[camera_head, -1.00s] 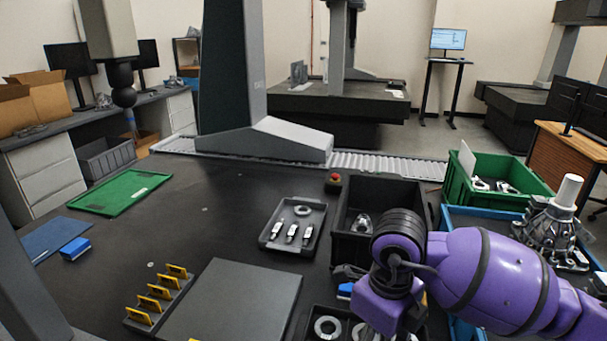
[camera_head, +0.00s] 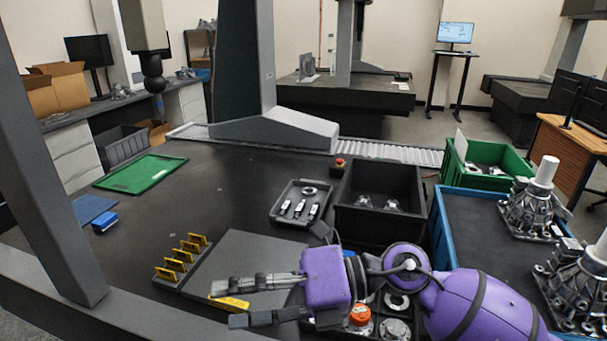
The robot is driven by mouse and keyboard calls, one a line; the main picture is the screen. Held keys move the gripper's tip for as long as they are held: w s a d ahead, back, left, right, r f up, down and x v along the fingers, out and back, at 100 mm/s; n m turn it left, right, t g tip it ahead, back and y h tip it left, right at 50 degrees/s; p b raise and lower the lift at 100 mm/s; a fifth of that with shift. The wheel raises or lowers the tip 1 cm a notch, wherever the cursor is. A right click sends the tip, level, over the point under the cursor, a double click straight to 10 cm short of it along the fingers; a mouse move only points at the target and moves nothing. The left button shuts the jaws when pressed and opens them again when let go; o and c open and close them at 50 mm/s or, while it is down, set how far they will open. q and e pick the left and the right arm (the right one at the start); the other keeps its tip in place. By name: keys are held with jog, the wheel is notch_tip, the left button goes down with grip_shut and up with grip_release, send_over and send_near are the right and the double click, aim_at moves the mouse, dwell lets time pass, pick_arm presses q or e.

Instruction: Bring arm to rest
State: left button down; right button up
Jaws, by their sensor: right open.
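My right arm is purple and comes in from the lower right. Its gripper (camera_head: 226,306) points left, in front of and over the near part of the dark grey plate (camera_head: 245,255). The two grey fingers are apart. A yellow piece (camera_head: 232,303) shows between them; I cannot tell whether it touches a finger. My left gripper is not in view.
A rack with yellow tags (camera_head: 181,258) stands left of the plate. Behind are a small parts tray (camera_head: 283,217), a black bin (camera_head: 352,213), a green bin (camera_head: 523,170) and a blue-rimmed tray (camera_head: 437,222). An orange-topped part (camera_head: 360,314) lies by the arm.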

jog(key=w+d+m+t+p, duration=0.2)
jog(key=w+d+m+t, duration=0.65)
jog(key=m+t, duration=0.8)
jog(key=d+f+m+h+p, duration=0.2)
jog(key=d+f+m+h, duration=0.8)
jog(key=f+m, duration=0.5)
jog(key=s+d+f+m+g+h+p, duration=0.1)
jog(key=s+d+f+m+g+h, duration=0.4)
jog(key=s+f, duration=0.8)
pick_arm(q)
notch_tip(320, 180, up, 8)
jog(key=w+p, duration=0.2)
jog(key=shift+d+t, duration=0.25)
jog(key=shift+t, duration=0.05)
pick_arm(e)
jog(key=s+d+f+m, duration=0.2)
jog(key=s+f, duration=0.2)
jog(key=s, duration=0.5)
jog(key=s+d+f+m+g+h, duration=0.1)
jog(key=s+d+f+m, duration=0.2)
jog(key=s, duration=0.7)
jog(key=shift+d+f, duration=0.25)
jog(key=shift+f, duration=0.15)
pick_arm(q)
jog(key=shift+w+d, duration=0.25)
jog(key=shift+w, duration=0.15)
pick_arm(e)
jog(key=shift+g, duration=0.25)
